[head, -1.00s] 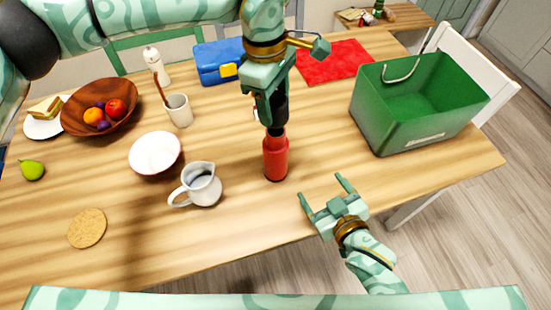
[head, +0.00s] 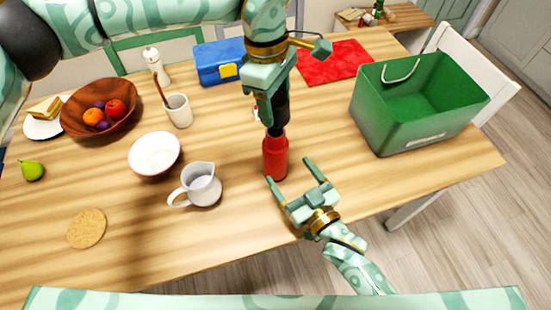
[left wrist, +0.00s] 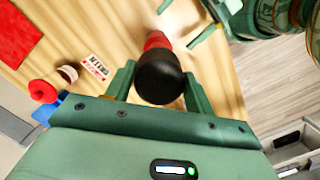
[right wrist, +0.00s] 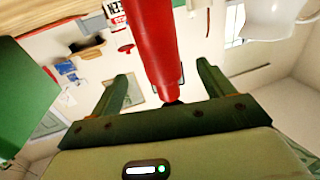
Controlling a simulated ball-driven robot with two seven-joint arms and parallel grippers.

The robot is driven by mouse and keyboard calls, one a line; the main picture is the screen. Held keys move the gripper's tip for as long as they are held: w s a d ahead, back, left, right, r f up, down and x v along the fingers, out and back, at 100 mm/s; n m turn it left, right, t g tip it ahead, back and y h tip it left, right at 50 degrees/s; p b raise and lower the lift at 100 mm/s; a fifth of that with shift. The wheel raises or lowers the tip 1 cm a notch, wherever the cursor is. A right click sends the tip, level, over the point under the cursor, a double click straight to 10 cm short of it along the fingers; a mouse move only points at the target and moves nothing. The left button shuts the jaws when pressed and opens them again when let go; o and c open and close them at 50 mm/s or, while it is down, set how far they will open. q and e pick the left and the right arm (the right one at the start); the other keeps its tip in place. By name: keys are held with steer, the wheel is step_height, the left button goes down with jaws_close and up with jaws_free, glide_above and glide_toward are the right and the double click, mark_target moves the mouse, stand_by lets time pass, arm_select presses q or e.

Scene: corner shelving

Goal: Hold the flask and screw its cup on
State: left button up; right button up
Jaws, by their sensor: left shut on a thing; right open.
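The red flask (head: 275,158) stands upright on the table with a dark top. My left gripper (head: 269,108) is shut on the black cup (head: 281,110), directly above the flask. I cannot tell whether cup and flask touch. In the left wrist view the cup (left wrist: 160,78) sits between the fingers and hides most of the flask (left wrist: 157,40). My right gripper (head: 289,171) is open beside the flask's lower body, on the near right side. In the right wrist view the flask (right wrist: 150,45) appears between the open fingers, not gripped.
A white jug (head: 203,186) stands left of the flask, and a white bowl (head: 154,154) is beyond it. A green crate (head: 400,125) stands at the right. A small labelled item (left wrist: 95,68) lies behind the flask. The table's front edge is close to my right gripper.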

mark_target(276, 131)
steer(key=x, duration=0.9)
steer(key=shift+w, duration=0.15)
arm_select(q)
steer(key=shift+f, duration=0.1)
arm_select(e)
steer(key=c, duration=1.5)
arm_select(q)
steer(key=shift+f, duration=2.35)
arm_select(e)
steer(key=shift+o, duration=0.2)
arm_select(q)
steer(key=shift+f, duration=0.9)
steer(key=shift+f, duration=0.6)
